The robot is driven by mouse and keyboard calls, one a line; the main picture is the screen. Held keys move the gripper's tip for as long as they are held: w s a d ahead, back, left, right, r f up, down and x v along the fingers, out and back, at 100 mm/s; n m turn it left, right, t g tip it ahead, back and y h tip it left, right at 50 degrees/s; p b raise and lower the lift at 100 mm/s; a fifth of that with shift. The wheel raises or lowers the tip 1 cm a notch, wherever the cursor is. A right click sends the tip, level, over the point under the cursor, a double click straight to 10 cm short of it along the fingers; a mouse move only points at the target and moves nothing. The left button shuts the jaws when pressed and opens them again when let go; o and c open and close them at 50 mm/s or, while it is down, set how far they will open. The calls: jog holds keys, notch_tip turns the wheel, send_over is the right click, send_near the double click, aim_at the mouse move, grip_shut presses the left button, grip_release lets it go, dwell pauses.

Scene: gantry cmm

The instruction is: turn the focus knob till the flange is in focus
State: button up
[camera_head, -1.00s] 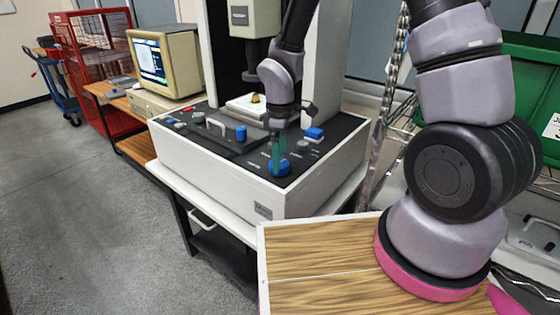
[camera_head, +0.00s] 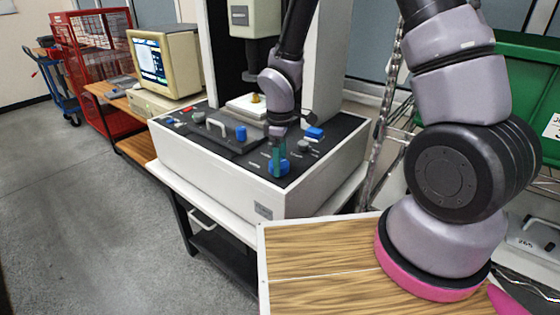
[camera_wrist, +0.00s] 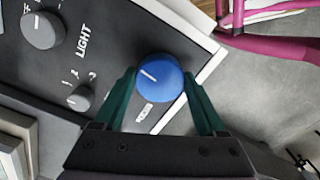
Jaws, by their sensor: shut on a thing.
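The blue focus knob (camera_head: 279,168) stands at the front right corner of the machine's black control panel. My gripper (camera_head: 277,160) points down over it. In the wrist view the green fingers of my gripper (camera_wrist: 161,80) are shut on the sides of the round blue knob (camera_wrist: 160,78). Its white pointer line slants to the upper left. A small brass part (camera_head: 254,98), perhaps the flange, sits on the white stage (camera_head: 245,107). The monitor (camera_head: 152,62) shows a pale picture; its sharpness is too small to judge.
A grey knob (camera_wrist: 42,30) labelled LIGHT and a smaller grey knob (camera_wrist: 80,97) are near the blue one. Other blue controls (camera_head: 314,133) are on the panel. A wood-topped surface (camera_head: 320,265) is below my arm. Grey floor is clear at left.

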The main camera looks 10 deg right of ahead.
jog(key=shift+m, duration=0.3)
jog(key=shift+s+m, duration=0.1)
jog(key=shift+m, duration=2.6)
jog(key=o, duration=1.3)
jog(key=shift+r, duration=5.4)
